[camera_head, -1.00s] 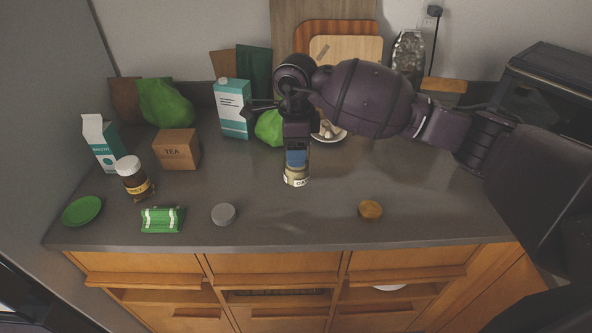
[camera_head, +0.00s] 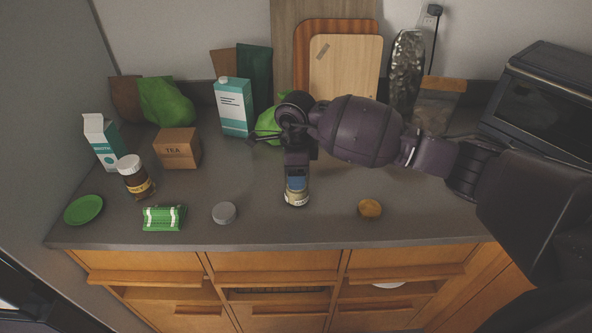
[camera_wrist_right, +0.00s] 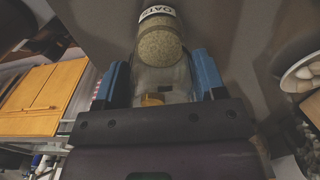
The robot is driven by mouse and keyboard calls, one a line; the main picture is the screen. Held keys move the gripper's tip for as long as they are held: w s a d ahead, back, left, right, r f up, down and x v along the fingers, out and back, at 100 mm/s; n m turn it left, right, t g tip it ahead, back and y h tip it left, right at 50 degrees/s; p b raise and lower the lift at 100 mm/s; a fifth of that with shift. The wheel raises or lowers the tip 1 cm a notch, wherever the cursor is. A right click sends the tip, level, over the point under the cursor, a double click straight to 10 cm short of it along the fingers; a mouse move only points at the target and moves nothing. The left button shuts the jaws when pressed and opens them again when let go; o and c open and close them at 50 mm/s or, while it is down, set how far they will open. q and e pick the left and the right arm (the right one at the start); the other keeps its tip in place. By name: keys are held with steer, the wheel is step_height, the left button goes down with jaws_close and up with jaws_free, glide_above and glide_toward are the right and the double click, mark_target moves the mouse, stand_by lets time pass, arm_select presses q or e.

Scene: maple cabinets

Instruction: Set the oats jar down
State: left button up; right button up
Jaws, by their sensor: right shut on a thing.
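The oats jar (camera_head: 297,199) is a clear jar with pale grain inside and a white label. It is upright at the middle of the counter in the head view, and its base appears at or very near the counter top. My right gripper (camera_head: 297,180) is shut on the jar from above, its blue fingers on either side. In the right wrist view the jar (camera_wrist_right: 161,42), with "OATS" on its label, lies between the blue fingers of my right gripper (camera_wrist_right: 165,82). The gripper hides the jar's upper part in the head view. My left gripper is not in view.
A grey lid (camera_head: 224,213) lies left of the jar and a wooden lid (camera_head: 369,209) right of it. A tea box (camera_head: 178,149), a brown jar (camera_head: 134,177), a green packet (camera_head: 164,218) and cartons stand left. The counter's front edge (camera_head: 280,243) is near.

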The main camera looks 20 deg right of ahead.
steer(key=shift+f, duration=0.15)
steer(key=o, duration=1.1)
steer(key=shift+c, duration=0.2)
step_height(320, 180, up, 12)
steer(key=b, duration=0.1)
steer(key=shift+r, duration=0.2)
